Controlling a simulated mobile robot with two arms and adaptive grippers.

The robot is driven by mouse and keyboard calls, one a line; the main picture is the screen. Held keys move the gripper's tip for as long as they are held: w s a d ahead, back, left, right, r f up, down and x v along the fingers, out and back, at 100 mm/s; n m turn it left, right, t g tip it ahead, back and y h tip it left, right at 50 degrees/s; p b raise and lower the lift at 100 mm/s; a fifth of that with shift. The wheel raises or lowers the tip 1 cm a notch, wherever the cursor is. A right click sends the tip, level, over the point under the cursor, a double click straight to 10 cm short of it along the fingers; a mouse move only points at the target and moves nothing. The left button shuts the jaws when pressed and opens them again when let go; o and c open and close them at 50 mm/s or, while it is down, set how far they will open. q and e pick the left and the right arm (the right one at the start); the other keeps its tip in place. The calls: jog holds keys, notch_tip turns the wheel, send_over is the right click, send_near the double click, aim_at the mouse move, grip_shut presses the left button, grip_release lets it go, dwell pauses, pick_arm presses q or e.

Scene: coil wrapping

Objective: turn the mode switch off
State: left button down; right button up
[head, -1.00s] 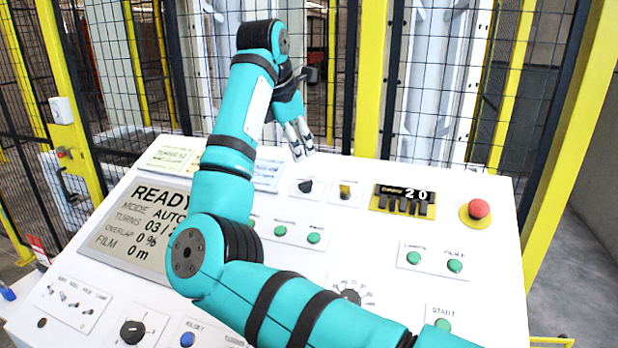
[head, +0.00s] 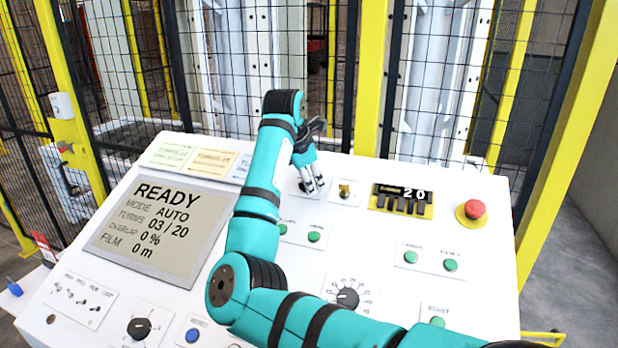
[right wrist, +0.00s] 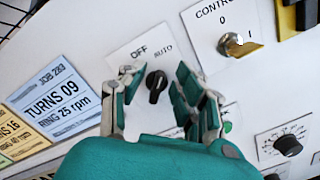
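The mode switch (right wrist: 156,84) is a small black rotary knob on a white plate marked OFF and AUTO in the right wrist view. Its grip leans slightly toward the AUTO side. My right gripper (right wrist: 155,74) is open, with one finger on each side of the knob and a visible gap to each. In the head view the right gripper (head: 313,190) points down over the switch plate at the panel's upper middle and hides the knob there. The display (head: 160,228) reads READY, MODE AUTO. My left gripper is not in view.
A key switch (head: 345,191) marked CONTROL 0 and I sits right of the mode switch. A counter (head: 403,200) showing 20 and a red mushroom button (head: 474,209) stand further right. Job cards (right wrist: 54,98) lie to the left. Green buttons (head: 314,236) sit just below.

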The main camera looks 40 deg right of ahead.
grip_shut()
jog(key=n+b, duration=0.3)
jog(key=shift+w+f+n+b, duration=0.1)
jog(key=shift+w+n+b, duration=0.15)
jog(key=shift+n+b, duration=0.15)
jog(key=n+b, duration=0.2)
jog(key=n, duration=0.1)
jog(key=shift+w+n+t, duration=0.15)
jog(key=shift+n+t, duration=0.15)
jog(key=shift+n+b, duration=0.6)
jog(key=shift+r, duration=0.25)
jog(key=shift+o, duration=0.2)
grip_release()
jog(key=shift+w, duration=0.1)
